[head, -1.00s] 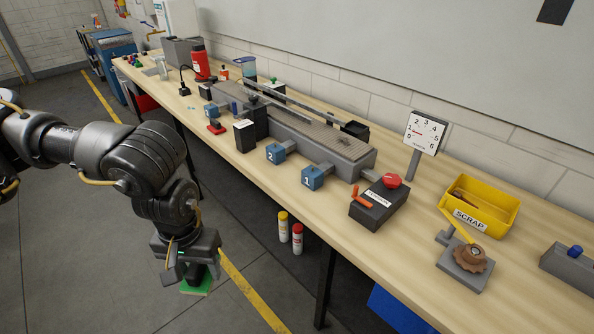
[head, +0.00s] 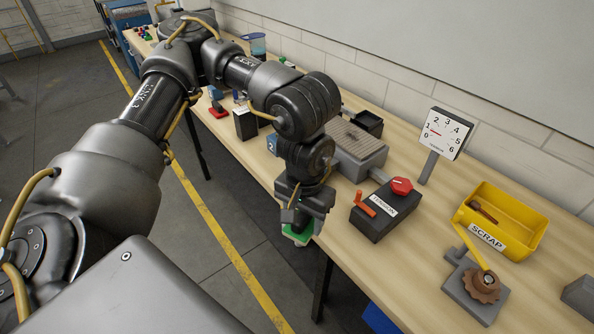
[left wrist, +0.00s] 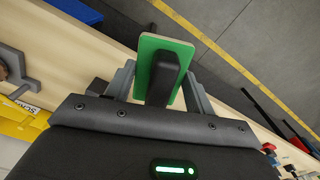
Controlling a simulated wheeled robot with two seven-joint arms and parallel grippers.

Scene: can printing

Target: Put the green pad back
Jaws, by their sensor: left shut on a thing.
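The green pad (head: 291,236) is a flat green plate, mostly hidden in the head view under my left gripper (head: 301,222). In the left wrist view, the pad (left wrist: 147,52) has a black block handle (left wrist: 166,74), and my left gripper (left wrist: 160,85) is shut on that handle, with a finger on each side. The pad hangs below the gripper at the front edge of the bench. I cannot tell whether it touches the bench. My right gripper is not in view.
The bench (head: 375,270) runs diagonally. Right of the gripper are the tension box (head: 378,212) with its red knob, a dial gauge (head: 441,132), a yellow scrap bin (head: 520,222) and a geared fixture (head: 474,287). My arm hides much of the conveyor and the blue blocks.

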